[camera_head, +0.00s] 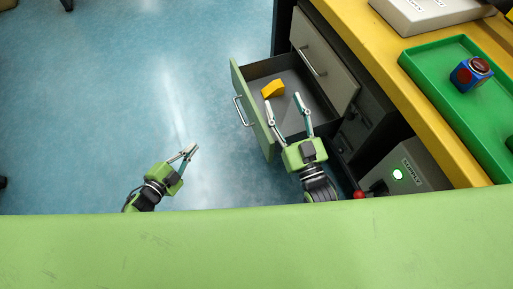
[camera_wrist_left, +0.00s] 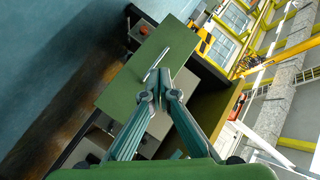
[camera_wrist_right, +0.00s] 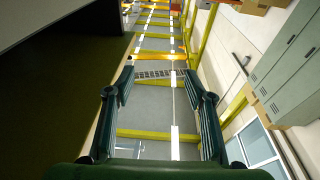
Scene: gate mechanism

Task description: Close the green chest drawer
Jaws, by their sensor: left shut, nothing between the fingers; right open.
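The green chest drawer (camera_head: 249,112) stands pulled out of the chest, its green front facing left with a metal handle (camera_head: 241,111). A yellow block (camera_head: 272,89) lies inside it. My left gripper (camera_head: 193,149) is shut and empty over the floor, left of the drawer front and apart from it. In the left wrist view the green front (camera_wrist_left: 135,82) and its handle (camera_wrist_left: 157,63) show beyond the shut fingers (camera_wrist_left: 162,84). My right gripper (camera_head: 285,97) is open and empty, its fingers over the open drawer in the head view. Its open fingers frame no object in the right wrist view (camera_wrist_right: 160,85).
A grey-fronted drawer (camera_head: 324,59) also stands out behind the green one. A yellow bench (camera_head: 375,55) with a green tray (camera_head: 440,100) and a blue button cube (camera_head: 467,75) runs along the right. A box with a lit green button (camera_head: 398,174) is at lower right.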

